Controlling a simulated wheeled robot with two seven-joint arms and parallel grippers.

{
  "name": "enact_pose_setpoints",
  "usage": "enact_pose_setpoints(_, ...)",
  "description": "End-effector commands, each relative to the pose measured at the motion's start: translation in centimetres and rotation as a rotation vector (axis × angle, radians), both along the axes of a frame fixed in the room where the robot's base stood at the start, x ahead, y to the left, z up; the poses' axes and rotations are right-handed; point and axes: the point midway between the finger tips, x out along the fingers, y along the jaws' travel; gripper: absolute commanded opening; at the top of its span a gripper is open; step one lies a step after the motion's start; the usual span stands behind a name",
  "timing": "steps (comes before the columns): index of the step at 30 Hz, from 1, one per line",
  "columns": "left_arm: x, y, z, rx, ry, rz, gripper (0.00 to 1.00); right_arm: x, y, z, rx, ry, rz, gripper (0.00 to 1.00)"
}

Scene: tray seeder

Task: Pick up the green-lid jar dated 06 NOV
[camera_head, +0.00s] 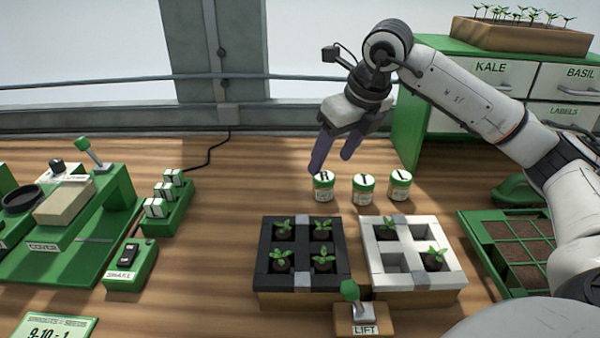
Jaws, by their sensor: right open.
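Three small jars stand in a row on the wooden table: a left jar (324,188), a middle jar (363,190) and a right jar (400,187). Each shows a pale top with a dark letter and some green around it. Any dates on them are too small to read, so I cannot tell which is dated 06 NOV. My right gripper (331,163) is open and empty, with its dark purple fingers pointing down just above and behind the left jar. Whether a finger touches that jar is unclear. My left gripper is not in view.
A black seedling tray (260,270) and a white one (456,277) stand in front of the jars, with a LIFT lever (350,290) before them. A green-edged soil tray (478,245) lies right. Drawers (470,78) stand behind right.

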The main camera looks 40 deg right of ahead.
Motion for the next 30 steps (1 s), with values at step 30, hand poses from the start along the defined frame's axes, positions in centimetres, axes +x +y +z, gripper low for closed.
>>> enact_pose_setpoints(30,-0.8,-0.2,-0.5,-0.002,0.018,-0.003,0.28,3.7,-0.5,-8.9,0.001,0.0,0.001,0.59)
